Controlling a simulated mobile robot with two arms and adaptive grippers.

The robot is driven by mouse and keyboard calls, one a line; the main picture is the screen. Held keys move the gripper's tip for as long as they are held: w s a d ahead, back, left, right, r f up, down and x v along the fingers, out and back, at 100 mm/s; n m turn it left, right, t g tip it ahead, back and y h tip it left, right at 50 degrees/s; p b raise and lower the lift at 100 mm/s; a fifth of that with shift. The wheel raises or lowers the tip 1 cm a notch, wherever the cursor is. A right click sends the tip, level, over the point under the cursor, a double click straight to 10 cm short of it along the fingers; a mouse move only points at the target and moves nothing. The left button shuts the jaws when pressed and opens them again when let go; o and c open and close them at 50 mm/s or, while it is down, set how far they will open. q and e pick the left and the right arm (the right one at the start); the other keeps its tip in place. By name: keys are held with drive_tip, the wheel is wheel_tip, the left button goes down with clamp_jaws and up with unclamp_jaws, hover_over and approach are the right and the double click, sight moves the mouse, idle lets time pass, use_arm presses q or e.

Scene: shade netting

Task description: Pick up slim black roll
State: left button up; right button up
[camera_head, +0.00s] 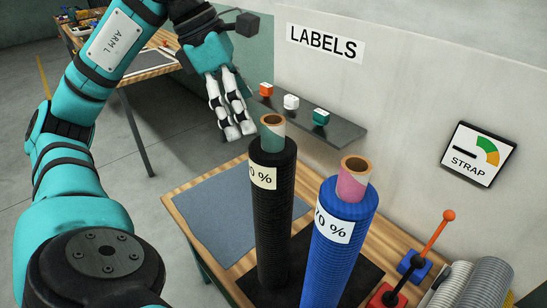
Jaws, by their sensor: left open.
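The slim black roll (273,215) stands upright on the wooden table. It has a cardboard core with a teal band sticking out of its top and a pale label ending in "0 %". A thicker-looking blue roll (337,250) with a pink-banded core stands upright close to its right. My left gripper (232,133) is above and left of the black roll's top, fingers pointing down, apart from the roll as far as I can tell. It is empty. My right gripper is not in view.
A grey mat (222,205) lies on the table (185,203) left of the rolls. A wall shelf (335,128) holds small orange, white and teal items. A red-handled tool (435,235) and grey rolls (480,285) are at right. Another bench (140,72) stands behind.

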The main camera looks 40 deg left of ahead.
sight(272, 150)
use_arm(q)
drive_tip(key=x, duration=0.4)
drive_tip(key=shift+w+b, duration=0.15)
drive_tip(key=shift+b, duration=0.25)
drive_tip(key=shift+x, duration=0.9)
drive_tip(key=shift+w+d+f, duration=0.15)
drive_tip(key=shift+w+f, duration=0.1)
drive_tip(key=x, duration=0.3)
drive_tip(key=shift+w+d+f, duration=0.15)
drive_tip(key=shift+w+f, duration=0.15)
drive_tip(key=shift+w, duration=0.05)
drive_tip(key=shift+w+d+f, duration=0.1)
drive_tip(key=shift+f, duration=0.15)
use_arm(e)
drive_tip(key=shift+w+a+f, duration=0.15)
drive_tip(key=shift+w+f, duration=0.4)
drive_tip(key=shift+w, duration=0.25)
